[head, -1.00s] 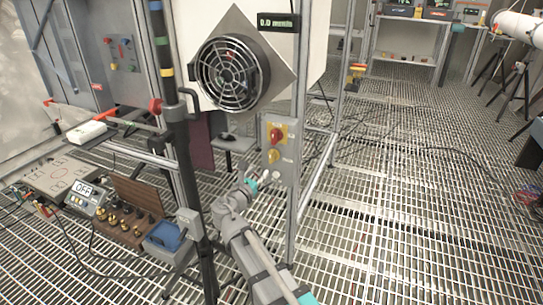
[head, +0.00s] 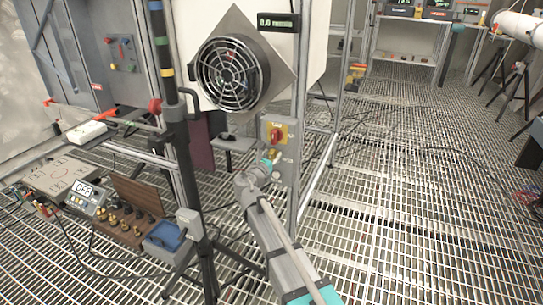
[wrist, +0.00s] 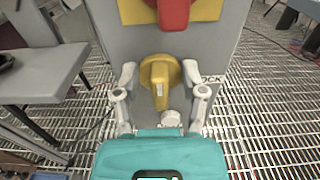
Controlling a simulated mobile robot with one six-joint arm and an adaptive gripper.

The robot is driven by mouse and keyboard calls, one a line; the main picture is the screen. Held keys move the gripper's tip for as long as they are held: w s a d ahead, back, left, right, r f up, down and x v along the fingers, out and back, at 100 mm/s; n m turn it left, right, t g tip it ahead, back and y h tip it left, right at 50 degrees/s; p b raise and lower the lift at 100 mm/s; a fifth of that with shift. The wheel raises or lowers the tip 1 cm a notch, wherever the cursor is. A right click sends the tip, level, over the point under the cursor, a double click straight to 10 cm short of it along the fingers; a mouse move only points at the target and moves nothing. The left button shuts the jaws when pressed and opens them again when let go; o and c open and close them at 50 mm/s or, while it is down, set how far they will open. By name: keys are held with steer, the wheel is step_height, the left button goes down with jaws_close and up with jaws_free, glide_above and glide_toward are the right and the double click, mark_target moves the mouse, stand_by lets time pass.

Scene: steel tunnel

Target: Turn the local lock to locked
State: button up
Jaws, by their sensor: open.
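The local lock is a yellow rotary knob (wrist: 160,80) on a grey control panel (wrist: 215,45), seen in the wrist view. Its handle points roughly straight down in that view. A red switch on a yellow plate (head: 274,133) sits above it on the same panel. My gripper (wrist: 161,88) is open, with one finger on each side of the yellow knob. I cannot tell whether the fingers touch it. In the head view my gripper (head: 268,163) mostly covers the knob. A small white knob (wrist: 171,118) lies just below the yellow one, and lettering on the right is partly hidden by a finger.
A round black fan (head: 232,74) hangs above and left of the panel. A dark post (head: 181,130) stands left of my arm. A bench of brass fittings (head: 125,220) and a blue box (head: 163,238) are lower left.

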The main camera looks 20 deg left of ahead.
jaws_close()
steer(key=shift+m, duration=0.6)
steer(key=m, duration=0.3)
steer(key=shift+d+m, duration=0.2)
steer(key=shift+m, duration=0.1)
steer(key=m, duration=0.4)
steer(key=shift+d+f+m, duration=0.15)
steer(key=shift+m, duration=0.15)
steer(key=m, duration=0.4)
steer(key=shift+d+f+b, duration=0.1)
steer(key=shift+f+b, duration=0.1)
steer(key=shift+b, duration=0.15)
steer(key=m, duration=0.4)
steer(key=shift+f+m, duration=0.15)
steer(key=shift+m, duration=0.15)
steer(key=shift+s, duration=0.1)
